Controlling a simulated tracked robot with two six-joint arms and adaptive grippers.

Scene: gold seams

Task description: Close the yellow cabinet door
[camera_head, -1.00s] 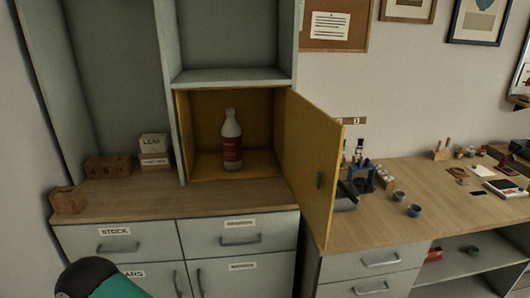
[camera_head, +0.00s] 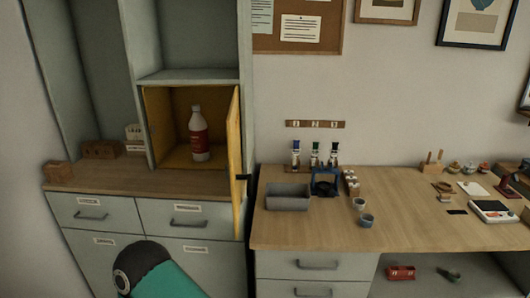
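The yellow cabinet door (camera_head: 237,160) is hinged on the right side of the yellow-lined cabinet compartment (camera_head: 170,110). It stands open, swung out toward me and seen nearly edge-on, with a dark handle (camera_head: 243,177) on it. A white bottle with a red label (camera_head: 198,135) stands upright inside the compartment. Part of one of my arms, teal and black, shows at the bottom left, below the counter and apart from the door. Neither of my grippers shows in this view.
Drawers (camera_head: 188,217) sit under the cabinet counter. The workbench (camera_head: 310,225) on the right holds a grey tray (camera_head: 287,197), a blue tool (camera_head: 325,183) and small cups (camera_head: 366,221). Small wooden boxes (camera_head: 58,171) stand at the counter's left.

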